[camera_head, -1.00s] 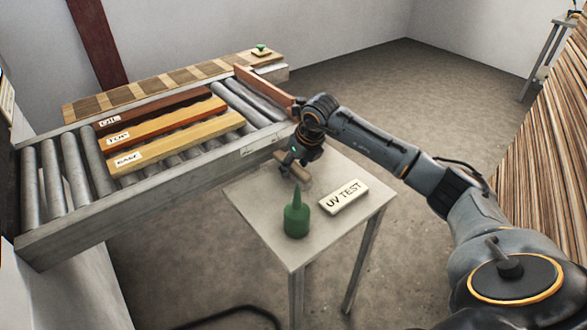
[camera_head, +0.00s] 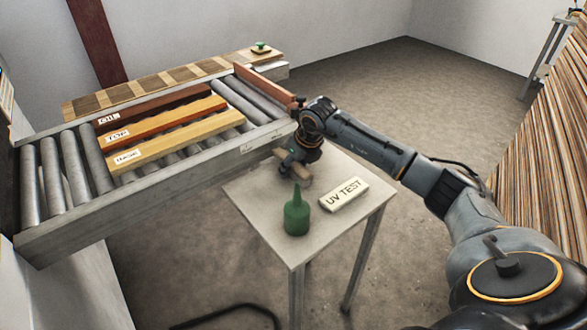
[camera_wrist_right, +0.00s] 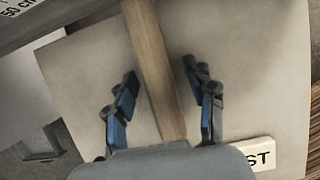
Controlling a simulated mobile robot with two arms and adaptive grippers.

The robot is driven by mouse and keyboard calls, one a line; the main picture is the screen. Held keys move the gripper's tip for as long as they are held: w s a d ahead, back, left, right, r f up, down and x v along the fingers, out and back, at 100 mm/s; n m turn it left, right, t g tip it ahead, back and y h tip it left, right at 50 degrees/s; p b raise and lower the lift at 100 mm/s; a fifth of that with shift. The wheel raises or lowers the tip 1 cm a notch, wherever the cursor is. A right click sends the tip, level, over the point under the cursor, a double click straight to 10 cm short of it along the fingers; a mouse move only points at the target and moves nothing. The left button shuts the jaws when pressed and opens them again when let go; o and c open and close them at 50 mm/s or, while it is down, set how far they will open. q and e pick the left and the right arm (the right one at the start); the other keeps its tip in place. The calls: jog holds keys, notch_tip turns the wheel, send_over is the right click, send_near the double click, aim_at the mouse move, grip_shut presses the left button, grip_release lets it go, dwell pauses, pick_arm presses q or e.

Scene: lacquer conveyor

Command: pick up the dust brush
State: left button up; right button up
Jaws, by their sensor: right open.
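The dust brush (camera_head: 281,153) lies near the back edge of the small table, beside the conveyor. Its wooden handle (camera_wrist_right: 152,60) runs lengthwise through the right wrist view. My right gripper (camera_head: 291,165) is over the brush from above, and hides much of it in the head view. In the right wrist view the gripper (camera_wrist_right: 160,72) is open, with one finger on each side of the handle and a gap on both sides. A grey shape at the bottom of that view hides the handle's lower end. My left gripper is not in view.
A green bottle (camera_head: 296,218) and a white UV TEST block (camera_head: 343,195) stand on the small table (camera_head: 254,192) in front of the gripper. The roller conveyor (camera_head: 130,212) with several labelled boards (camera_head: 165,140) stands close on the left.

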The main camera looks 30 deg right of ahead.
aim_at(294, 163)
jog(key=shift+c, duration=0.4)
grip_shut()
jog(key=shift+w+r, duration=0.1)
jog(key=shift+r, duration=0.6)
notch_tip(294, 163, up, 9)
jog(key=shift+r, duration=0.1)
